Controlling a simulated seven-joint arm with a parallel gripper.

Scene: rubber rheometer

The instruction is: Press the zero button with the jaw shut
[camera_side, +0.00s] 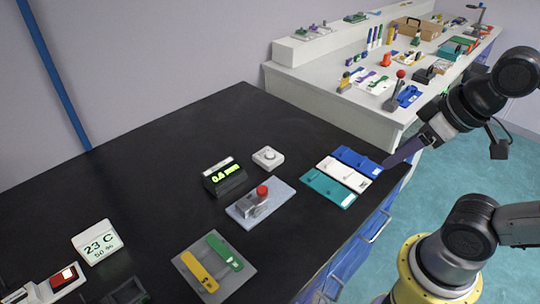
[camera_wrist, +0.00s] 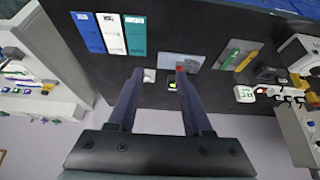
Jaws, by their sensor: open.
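A small white box with a round button on top (camera_side: 267,157), which looks like the zero button, stands on the black bench beside a dark readout unit (camera_side: 224,178) with lit green digits. In the wrist view the white box (camera_wrist: 149,75) shows between my two fingers, with the readout (camera_wrist: 172,86) close by. My gripper (camera_side: 389,163) is at the bench's right edge in the side view, well apart from the box. In the wrist view my gripper (camera_wrist: 158,73) is open and empty, its long dark fingers spread. No contact with the button shows.
A grey plate with a red-knobbed metal gauge (camera_side: 245,206) stands before the readout. Blue, white and teal flat trays (camera_side: 330,189) lie between the box and my gripper. A grey plate with yellow and green strips (camera_side: 212,285) is nearer. The bench's far left is clear.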

